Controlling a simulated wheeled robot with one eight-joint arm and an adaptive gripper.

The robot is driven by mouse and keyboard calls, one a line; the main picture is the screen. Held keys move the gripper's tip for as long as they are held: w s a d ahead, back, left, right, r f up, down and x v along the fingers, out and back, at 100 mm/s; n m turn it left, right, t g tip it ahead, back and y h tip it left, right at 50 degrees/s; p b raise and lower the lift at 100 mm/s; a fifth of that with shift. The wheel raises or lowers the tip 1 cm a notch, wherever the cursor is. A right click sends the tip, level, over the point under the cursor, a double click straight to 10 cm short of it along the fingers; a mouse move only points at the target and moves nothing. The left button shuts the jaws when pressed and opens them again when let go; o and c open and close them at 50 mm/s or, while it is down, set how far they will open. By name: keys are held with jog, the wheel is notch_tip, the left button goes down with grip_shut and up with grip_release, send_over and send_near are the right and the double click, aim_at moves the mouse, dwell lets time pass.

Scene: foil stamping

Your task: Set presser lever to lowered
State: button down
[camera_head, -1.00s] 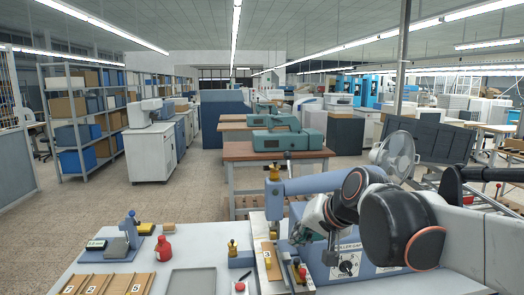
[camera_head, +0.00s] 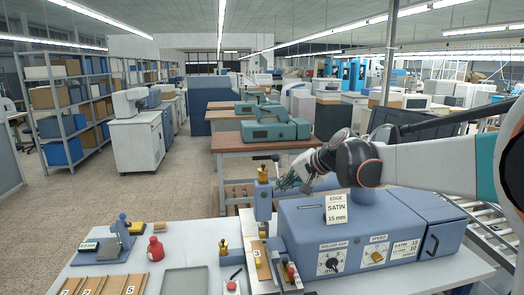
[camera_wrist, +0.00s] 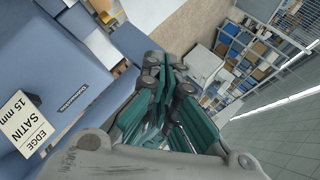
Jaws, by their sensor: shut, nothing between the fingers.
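The blue foil stamping machine (camera_head: 300,225) stands on the bench, with a blue post (camera_head: 262,203) and brass top fitting at its left end. A thin lever with a dark knob (camera_head: 276,158) rises beside the post top; I take it to be the presser lever. My gripper (camera_head: 283,183), with teal fingers, is just right of the post, level with its top and slightly below the knob. The fingers (camera_wrist: 178,85) are shut and empty in the wrist view. The brass parts (camera_wrist: 105,12) show at the top there. I cannot tell whether the gripper touches the lever.
A sign reading EDGE SATIN 15 mm (camera_head: 337,209) stands on the machine beneath my arm. A roller conveyor (camera_head: 482,246) is at the right. Air above the bench's left side is clear.

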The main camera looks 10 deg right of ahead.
aim_at(277, 170)
jog(key=w+d+r+p, duration=0.1)
jog(key=w+d+p, duration=0.1)
jog(key=w, duration=0.1)
jog(key=w+d+r+m+y+p, duration=0.1)
jog(key=w+d+p, duration=0.1)
jog(key=w, duration=0.2)
jog(key=w+d+m+y+p, duration=0.1)
jog(key=w+d+p, duration=0.1)
jog(key=w, duration=0.2)
jog(key=shift+w+d+r+t, duration=0.1)
jog(key=shift+d+r+t, duration=0.2)
jog(key=shift+r, duration=0.1)
jog(key=w+d+p, duration=0.1)
jog(key=w+d, duration=0.1)
jog(key=w+d+m+y+p, duration=0.1)
jog(key=w+d+p, duration=0.1)
jog(key=w+d+m+y+p, duration=0.1)
jog(key=w+d+p, duration=0.1)
jog(key=d, duration=0.1)
jog(key=shift+w+d+f+t, duration=0.1)
jog(key=shift+w+f+t, duration=0.1)
jog(key=shift+f+t, duration=0.2)
jog(key=shift+w+d+f+y+p, duration=0.3)
jog(key=shift+w+d+p, duration=0.05)
jog(key=shift+d+p, duration=0.3)
